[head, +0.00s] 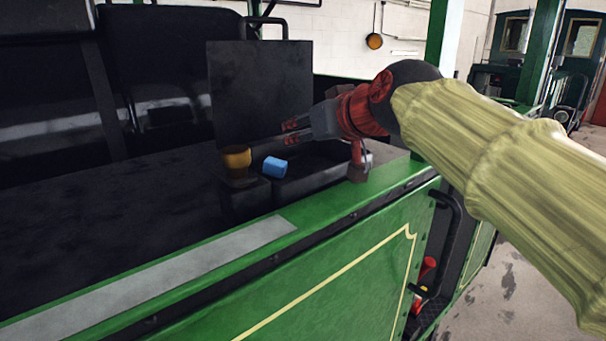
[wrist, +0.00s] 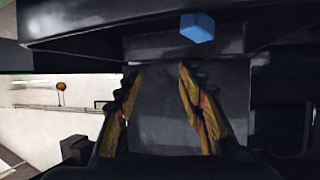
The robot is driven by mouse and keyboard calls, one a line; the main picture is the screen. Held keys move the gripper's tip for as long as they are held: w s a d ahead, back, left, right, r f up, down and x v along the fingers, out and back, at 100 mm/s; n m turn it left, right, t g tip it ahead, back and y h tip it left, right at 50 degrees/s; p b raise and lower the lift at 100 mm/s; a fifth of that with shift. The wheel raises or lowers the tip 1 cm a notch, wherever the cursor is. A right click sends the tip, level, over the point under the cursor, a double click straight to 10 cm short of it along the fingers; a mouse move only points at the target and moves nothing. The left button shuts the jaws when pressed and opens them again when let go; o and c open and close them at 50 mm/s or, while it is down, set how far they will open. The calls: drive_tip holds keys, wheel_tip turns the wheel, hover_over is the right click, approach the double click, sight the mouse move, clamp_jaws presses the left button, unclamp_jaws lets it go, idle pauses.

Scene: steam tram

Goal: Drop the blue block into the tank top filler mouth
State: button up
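The blue block (head: 275,167) lies on a dark ledge in the head view, just right of a brass cup-like fitting (head: 237,157) that looks like the filler mouth. Its inside cannot be seen. My gripper (head: 284,131) is above and slightly right of the block in the head view, its fingers pointing left, apart from the block. In the wrist view the block (wrist: 197,28) shows near the top edge, beyond and not between the fingers. My gripper (wrist: 157,72) has its two fingers spread wide with nothing between them.
A dark upright plate (head: 260,90) stands behind the fitting. A green side panel (head: 350,275) with a raised rim runs along the front. A wide dark flat top (head: 110,215) lies clear to the left. A round orange pan (head: 374,41) hangs on the back wall.

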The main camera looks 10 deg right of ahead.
drive_tip(key=shift+o, duration=0.2)
drive_tip(key=shift+d, duration=0.1)
drive_tip(key=v, duration=1.2)
drive_tip(key=shift+f, duration=0.1)
